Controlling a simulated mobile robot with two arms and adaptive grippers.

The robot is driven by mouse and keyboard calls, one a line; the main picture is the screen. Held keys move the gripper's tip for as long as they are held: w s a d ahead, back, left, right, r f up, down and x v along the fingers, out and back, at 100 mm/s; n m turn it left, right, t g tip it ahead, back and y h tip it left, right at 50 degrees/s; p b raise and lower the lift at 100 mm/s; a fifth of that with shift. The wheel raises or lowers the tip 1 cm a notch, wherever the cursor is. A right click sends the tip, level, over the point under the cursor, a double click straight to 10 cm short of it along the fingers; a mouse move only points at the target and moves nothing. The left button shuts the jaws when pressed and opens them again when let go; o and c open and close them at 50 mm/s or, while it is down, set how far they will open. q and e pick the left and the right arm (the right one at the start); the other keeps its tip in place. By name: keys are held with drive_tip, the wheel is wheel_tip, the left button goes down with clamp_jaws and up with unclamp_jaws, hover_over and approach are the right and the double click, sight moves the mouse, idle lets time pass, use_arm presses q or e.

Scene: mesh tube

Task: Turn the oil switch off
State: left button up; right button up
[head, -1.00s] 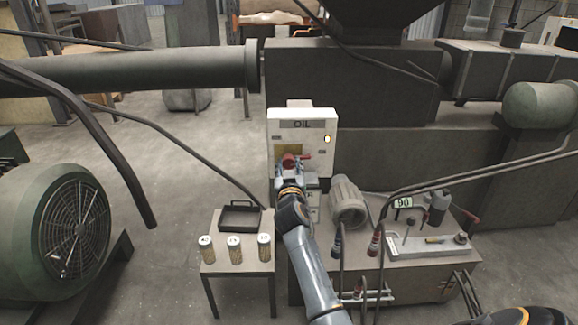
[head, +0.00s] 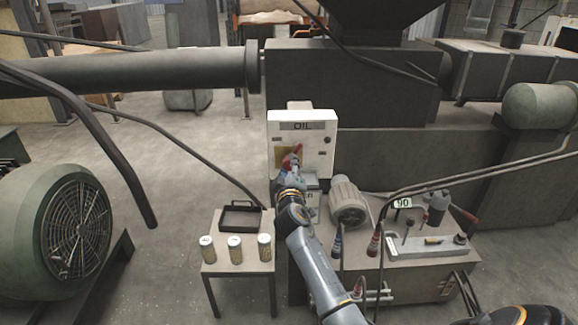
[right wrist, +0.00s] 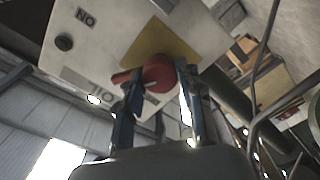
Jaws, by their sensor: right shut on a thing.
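The white oil switch box (head: 310,160), labelled OIL, stands at the centre of the head view. Its red switch handle (head: 297,149) sits over a yellow plate and points upward. The round lamp (head: 327,140) on the box looks dark. My right gripper (head: 289,166) is at the switch, shut on it. In the right wrist view, the two fingers of the gripper (right wrist: 158,88) sit either side of the red round knob (right wrist: 160,78) in front of the yellow plate (right wrist: 158,45). My left gripper is out of view.
A small table (head: 237,262) with several cans and a black tray (head: 241,215) stands left of my right arm. A grey motor (head: 348,199) and a bench with levers (head: 428,245) are to the right. A large fan motor (head: 68,225) is at the left.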

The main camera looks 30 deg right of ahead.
drive_tip(key=n+p, duration=0.1)
drive_tip(key=n, duration=0.2)
drive_tip(key=shift+r+n, duration=0.15)
drive_tip(key=shift+n, duration=0.15)
drive_tip(key=shift+n+p, duration=0.35)
drive_tip(key=shift+n, duration=1.15)
drive_tip(key=o, duration=1.2)
drive_tip(key=shift+c, duration=0.2)
drive_tip(key=shift+s+a+f, duration=0.15)
drive_tip(key=shift+f, duration=0.05)
drive_tip(key=v, duration=1.1)
drive_tip(key=shift+s, duration=0.3)
